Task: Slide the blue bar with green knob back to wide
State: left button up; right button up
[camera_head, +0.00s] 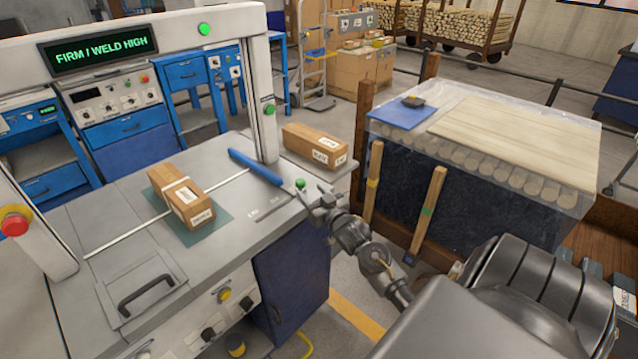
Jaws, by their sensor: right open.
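The blue bar (255,167) lies slantwise on the grey machine top, by the foot of the right arch post. A green knob (300,184) shows just beyond the bar's right end, beside the small markings on the top. My right gripper (318,196) is open at the right edge of the machine top, very close to the green knob. I cannot tell if its fingers touch the knob or are around it. The markings near the knob are too small to read. My left gripper is not in view.
A taped carton (182,200) sits on a green mat under the white arch (259,60). Another carton (315,145) lies behind the bar. A wrapped wood stack (480,200) with wooden posts stands right of my gripper.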

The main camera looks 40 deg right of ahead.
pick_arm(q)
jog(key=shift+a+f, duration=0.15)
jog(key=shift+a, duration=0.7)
pick_arm(e)
jog(key=v, duration=0.4)
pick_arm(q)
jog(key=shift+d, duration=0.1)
